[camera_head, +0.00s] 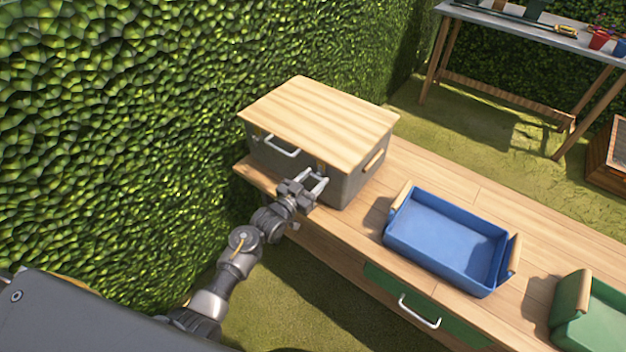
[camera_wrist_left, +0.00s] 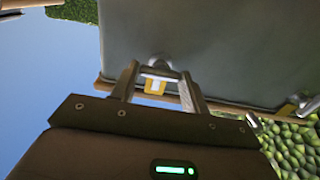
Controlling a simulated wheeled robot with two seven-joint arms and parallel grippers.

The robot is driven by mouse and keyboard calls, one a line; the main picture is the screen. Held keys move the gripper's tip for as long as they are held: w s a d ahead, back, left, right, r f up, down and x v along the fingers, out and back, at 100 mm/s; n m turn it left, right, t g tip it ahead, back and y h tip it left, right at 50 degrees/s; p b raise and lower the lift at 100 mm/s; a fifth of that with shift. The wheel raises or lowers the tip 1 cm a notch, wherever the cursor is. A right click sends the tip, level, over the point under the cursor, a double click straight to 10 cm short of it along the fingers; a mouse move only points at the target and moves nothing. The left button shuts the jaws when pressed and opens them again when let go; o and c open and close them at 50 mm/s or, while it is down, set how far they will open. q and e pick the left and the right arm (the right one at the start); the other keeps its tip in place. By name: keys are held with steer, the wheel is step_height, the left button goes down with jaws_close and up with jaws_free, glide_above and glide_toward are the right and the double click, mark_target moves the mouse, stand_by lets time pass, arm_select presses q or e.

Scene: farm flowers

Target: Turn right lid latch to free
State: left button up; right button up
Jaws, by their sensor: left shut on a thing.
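A grey box with a light wooden lid (camera_head: 318,118) stands on the wooden bench. The lid lies down on the box. My left gripper (camera_head: 319,182) is at the right part of the box's front, just under the lid edge. In the left wrist view my left gripper (camera_wrist_left: 158,78) is shut on the right lid latch (camera_wrist_left: 155,86), a small metal piece with a yellow plate between the fingers. The left lid latch (camera_wrist_left: 288,109) shows at the right of that view. The exact turn of the held latch is hard to tell. My right gripper is not in view.
A white handle (camera_head: 282,146) is on the box front. A blue tray (camera_head: 440,252) and a green tray (camera_head: 590,318) stand to the right on the bench (camera_head: 425,165). A hedge (camera_head: 120,120) rises behind and left. A grey-topped table (camera_head: 530,32) is at the back right.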

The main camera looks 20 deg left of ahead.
arm_select(q)
steer(key=shift+r+n, duration=0.1)
steer(key=shift+n, duration=0.2)
steer(key=n+p, duration=0.2)
steer(key=shift+n, duration=0.4)
steer(key=n+p, duration=0.2)
steer(key=n, duration=0.3)
steer(key=shift+a, duration=0.1)
steer(key=n+p, duration=0.2)
steer(key=n, duration=0.3)
steer(key=shift+f+n+p, duration=0.2)
steer(key=shift+n+p, duration=0.55)
steer(key=shift+n, duration=1.55)
steer(key=o, duration=1)
